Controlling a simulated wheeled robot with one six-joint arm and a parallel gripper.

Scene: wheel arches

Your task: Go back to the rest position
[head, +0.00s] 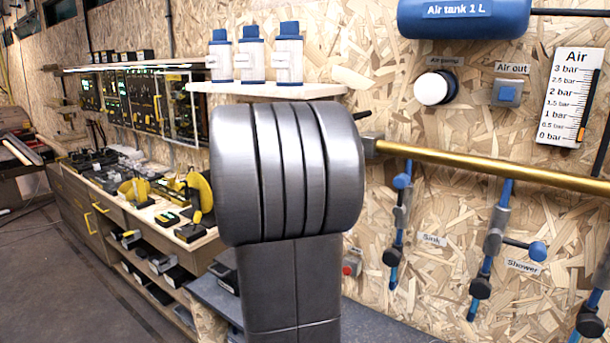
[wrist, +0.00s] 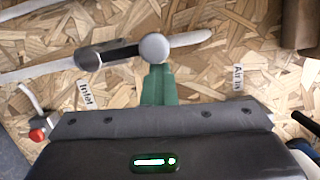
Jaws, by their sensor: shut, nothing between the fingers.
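My gripper (wrist: 157,72) shows in the wrist view as green fingers pressed together, pointing at the chipboard wall, with nothing seen between them. Its dark body with a lit green indicator fills the bottom of that view. The fingertips overlap a round white knob (wrist: 154,47) of a black-and-white valve (wrist: 108,54); I cannot tell whether they touch it. In the head view my grey arm link stands upright in the middle and hides the gripper.
The wall carries a brass pipe (head: 480,169) with several blue-handled valves, a blue air tank (head: 465,20) and a pressure gauge (head: 570,98). Bottles stand on a white shelf (head: 265,89) behind my arm. A workbench (head: 110,185) runs along the left; floor (head: 50,270) lies clear beside it.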

